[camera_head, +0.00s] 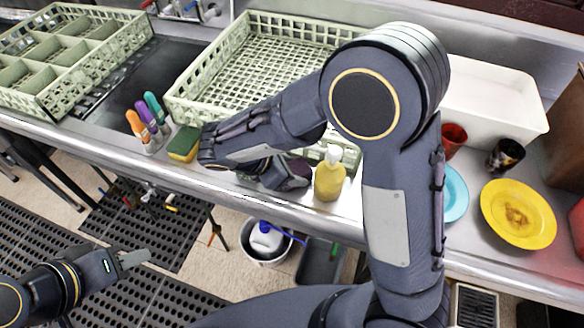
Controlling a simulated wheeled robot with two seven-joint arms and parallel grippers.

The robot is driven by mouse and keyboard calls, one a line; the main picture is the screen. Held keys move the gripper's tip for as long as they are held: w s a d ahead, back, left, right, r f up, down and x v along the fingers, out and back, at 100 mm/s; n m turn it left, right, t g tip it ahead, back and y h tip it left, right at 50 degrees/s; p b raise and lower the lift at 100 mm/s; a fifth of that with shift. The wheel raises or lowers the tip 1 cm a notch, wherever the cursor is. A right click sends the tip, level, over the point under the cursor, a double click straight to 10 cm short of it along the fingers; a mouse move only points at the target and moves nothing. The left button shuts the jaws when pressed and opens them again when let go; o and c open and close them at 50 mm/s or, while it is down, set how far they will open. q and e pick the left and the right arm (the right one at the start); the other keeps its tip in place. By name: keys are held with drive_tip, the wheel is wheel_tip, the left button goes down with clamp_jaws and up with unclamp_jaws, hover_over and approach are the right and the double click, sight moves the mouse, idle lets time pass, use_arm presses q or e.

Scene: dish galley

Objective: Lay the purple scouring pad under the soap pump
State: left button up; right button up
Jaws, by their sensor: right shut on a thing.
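The soap pump (329,178), a yellow bottle with a white pump head, stands upright on the steel counter right of centre. My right arm reaches over the counter, and its forearm hides part of the area. My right gripper (290,176) is low over the counter just left of the soap pump. It is shut on a dark purplish piece (300,168), which looks like the purple scouring pad and is mostly hidden. I cannot tell whether it touches the counter. My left gripper (134,259) is over the floor at the lower left, away from the counter; its finger gap is unclear.
A yellow-green sponge (184,143) and a holder with coloured handles (149,124) stand left on the counter. A green rack (207,88) lies behind. A yellow plate (518,214), blue plate (456,192), red cup (453,138), dark cup (505,156) and white bin (490,98) are right.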

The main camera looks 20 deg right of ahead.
drive_tip(key=shift+f, duration=0.15)
drive_tip(key=o, duration=1)
drive_tip(key=shift+a+r, duration=0.15)
drive_tip(key=shift+r, duration=0.25)
drive_tip(key=v, duration=1.1)
drive_tip(key=shift+s+a+r, duration=0.1)
drive_tip(key=shift+a+r, duration=0.05)
drive_tip(key=shift+a, duration=0.1)
